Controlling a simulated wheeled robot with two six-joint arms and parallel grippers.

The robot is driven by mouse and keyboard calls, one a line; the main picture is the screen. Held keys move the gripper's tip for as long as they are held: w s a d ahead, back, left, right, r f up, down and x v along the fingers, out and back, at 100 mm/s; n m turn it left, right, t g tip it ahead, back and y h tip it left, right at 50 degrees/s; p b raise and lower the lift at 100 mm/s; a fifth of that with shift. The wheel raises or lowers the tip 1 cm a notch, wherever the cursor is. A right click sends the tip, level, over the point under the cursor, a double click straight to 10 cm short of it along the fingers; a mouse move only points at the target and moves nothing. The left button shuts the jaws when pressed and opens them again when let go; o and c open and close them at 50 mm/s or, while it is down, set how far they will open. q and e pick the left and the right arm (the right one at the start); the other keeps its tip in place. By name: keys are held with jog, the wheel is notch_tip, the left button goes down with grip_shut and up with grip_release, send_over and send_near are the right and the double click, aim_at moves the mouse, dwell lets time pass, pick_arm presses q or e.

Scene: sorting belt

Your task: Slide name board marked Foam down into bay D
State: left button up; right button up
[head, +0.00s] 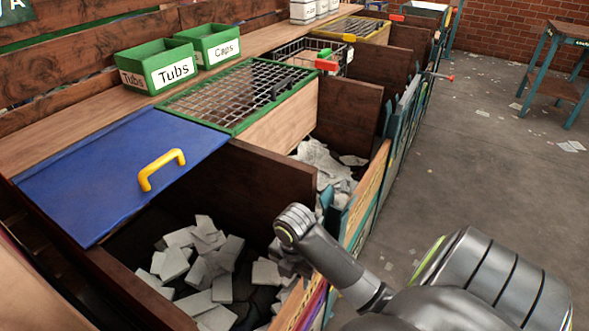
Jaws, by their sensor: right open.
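No board with a readable Foam marking shows, and no bay letter D can be read. My right gripper (288,262) points down at the front edge of the nearest bay, open, its fingers small and partly hidden by my wrist. Just below it a thin board edge (313,306) with purple and pale strips stands at the bay's front; its face is turned away. I cannot tell whether the fingers touch it. The nearest bay holds pale grey blocks (205,270). A light wooden front board (367,187) stands at the bay behind it, beside teal uprights. My left gripper is out of view.
A blue lid (115,165) with a yellow handle (160,170) and a green-framed mesh lid (238,92) lie behind the bays. Green bins marked Tubs (157,66) and Caps (215,45) stand on the ledge. Open floor (470,150) lies right, with a teal-legged table (560,70).

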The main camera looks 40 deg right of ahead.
aim_at(294, 304)
notch_tip(294, 304, down, 3)
jog(key=shift+r+b, duration=0.15)
jog(key=shift+b, duration=0.55)
notch_tip(294, 304, down, 14)
jog(key=shift+r+b, duration=0.25)
jog(key=shift+b, duration=0.55)
grip_shut()
jog(key=c, duration=0.8)
grip_release()
grip_shut()
jog(key=shift+w+r, duration=0.1)
jog(key=shift+r, duration=0.05)
